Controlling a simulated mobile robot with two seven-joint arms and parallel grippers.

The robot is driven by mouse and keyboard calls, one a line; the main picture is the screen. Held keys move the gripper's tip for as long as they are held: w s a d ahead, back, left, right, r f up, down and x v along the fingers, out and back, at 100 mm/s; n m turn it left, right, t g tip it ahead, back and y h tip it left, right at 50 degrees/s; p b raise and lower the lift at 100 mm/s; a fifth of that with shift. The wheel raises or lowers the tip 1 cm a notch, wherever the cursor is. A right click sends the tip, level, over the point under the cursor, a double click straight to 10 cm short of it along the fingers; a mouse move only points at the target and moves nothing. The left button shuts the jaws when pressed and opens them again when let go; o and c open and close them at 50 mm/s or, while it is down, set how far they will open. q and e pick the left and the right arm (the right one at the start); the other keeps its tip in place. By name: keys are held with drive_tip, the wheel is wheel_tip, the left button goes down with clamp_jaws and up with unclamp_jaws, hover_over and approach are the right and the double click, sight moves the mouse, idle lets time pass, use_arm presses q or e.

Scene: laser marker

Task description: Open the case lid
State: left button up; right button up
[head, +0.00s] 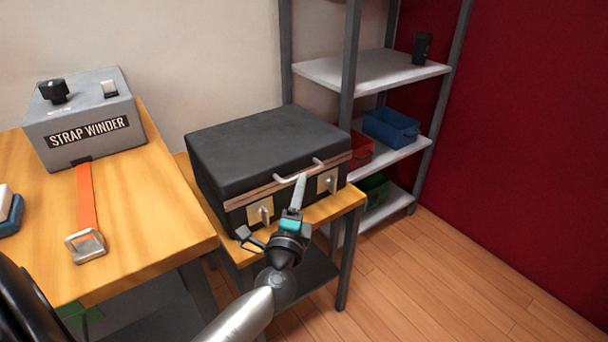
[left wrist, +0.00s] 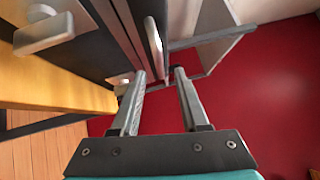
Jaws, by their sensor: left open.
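The black case (head: 265,145) stands on a small wooden table with its lid down. A pale handle (head: 311,168) and two metal latches, left (head: 260,213) and right (head: 327,182), are on its front. I cannot tell whether the latches are fastened. My left gripper (head: 299,181) is in front of the case, at the handle and between the latches in the head view. In the left wrist view its open fingers (left wrist: 160,73) have nothing between them. The handle (left wrist: 154,46) lies just beyond the fingertips; contact is unclear. My right gripper is not seen.
A wooden workbench (head: 150,235) stands left of the case, with a grey strap winder (head: 85,120), an orange strap (head: 86,200) and its buckle. A metal shelf (head: 370,75) with a blue bin (head: 391,127) is close behind right. The floor at right is clear.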

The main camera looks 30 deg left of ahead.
use_arm(q)
drive_tip(key=shift+x, duration=2.6)
clamp_jaws()
